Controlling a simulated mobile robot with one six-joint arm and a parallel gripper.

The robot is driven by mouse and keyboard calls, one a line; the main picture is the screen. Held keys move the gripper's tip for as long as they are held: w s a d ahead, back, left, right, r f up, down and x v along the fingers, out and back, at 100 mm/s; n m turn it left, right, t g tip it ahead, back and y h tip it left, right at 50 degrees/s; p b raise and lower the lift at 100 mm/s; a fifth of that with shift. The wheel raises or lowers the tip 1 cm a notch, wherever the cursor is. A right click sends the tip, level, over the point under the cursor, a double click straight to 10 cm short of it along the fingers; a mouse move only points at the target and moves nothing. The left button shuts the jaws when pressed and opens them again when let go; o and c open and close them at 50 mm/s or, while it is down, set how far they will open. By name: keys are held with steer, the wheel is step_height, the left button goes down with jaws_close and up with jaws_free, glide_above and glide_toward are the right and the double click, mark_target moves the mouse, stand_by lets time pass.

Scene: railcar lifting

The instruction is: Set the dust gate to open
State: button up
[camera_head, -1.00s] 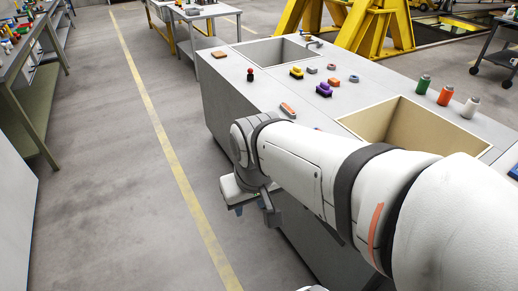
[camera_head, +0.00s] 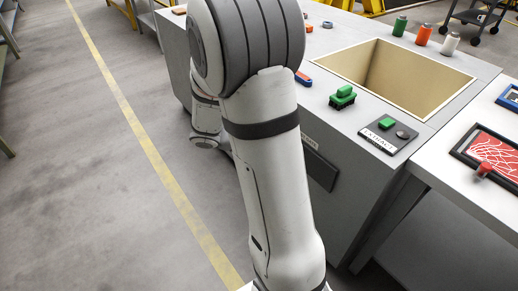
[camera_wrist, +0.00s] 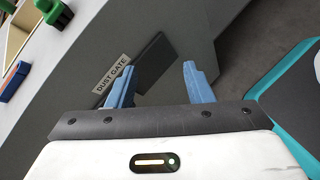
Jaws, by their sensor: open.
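The dust gate is a dark grey rectangular plate (camera_wrist: 156,64) on the grey side of the workbench, beside a label (camera_wrist: 114,79) reading DUST GATE. The plate also shows in the head view (camera_head: 320,170), below the bench top and right of my arm. In the wrist view my gripper (camera_wrist: 160,70) is open, its two blue fingers apart and pointing toward the plate. The left finger overlaps the plate's lower edge in the picture; I cannot tell whether it touches. Nothing is between the fingers. In the head view my arm hides the gripper.
The bench top holds a green-handled brush (camera_head: 343,97), an EXTRACT panel (camera_head: 388,136) with a green switch, and an open bin (camera_head: 395,75). Several bottles (camera_head: 424,34) stand behind it. A table with a framed red picture (camera_head: 492,150) adjoins at right. Floor at left is clear.

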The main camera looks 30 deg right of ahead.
steer(key=w+d+f+n+t+h+b, duration=0.3)
steer(key=w+f+n+b, duration=0.25)
steer(key=f, duration=0.45)
steer(key=w+d+f+n+t+h+b, duration=0.2)
steer(key=w+f+n+h+b, duration=0.3)
steer(key=f, duration=0.5)
steer(key=w+d+y, duration=0.1)
steer(key=w+d, duration=0.1)
steer(key=d, duration=0.5)
steer(key=shift+d+t+b, duration=0.35)
steer(key=shift+t+b, duration=0.05)
steer(key=shift+b, duration=0.05)
jaws_close()
